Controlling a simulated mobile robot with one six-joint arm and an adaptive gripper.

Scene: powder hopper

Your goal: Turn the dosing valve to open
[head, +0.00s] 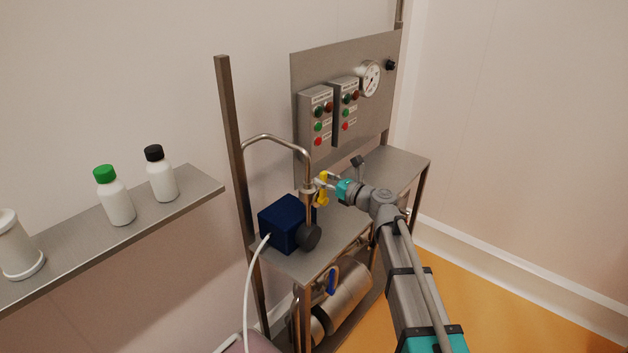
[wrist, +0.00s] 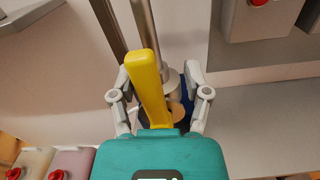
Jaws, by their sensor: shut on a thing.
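The dosing valve shows as a yellow lever (head: 323,188) on the thin upright steel pipe (head: 308,167), above the bench with the dark blue box. In the wrist view the yellow lever (wrist: 148,88) runs from near my palm up the picture, leaning slightly left, with the steel pipe (wrist: 146,30) behind it. My gripper (head: 326,183) reaches the lever from the right. The finger contact itself is hard to see, and the valve body is partly hidden.
A dark blue box (head: 283,222) with a black knob (head: 308,237) stands close below the valve. Control boxes (head: 317,117) and a gauge (head: 370,78) are on the panel behind. A wall shelf (head: 75,238) holds white bottles. A blue-handled tank (head: 345,297) sits beneath the bench.

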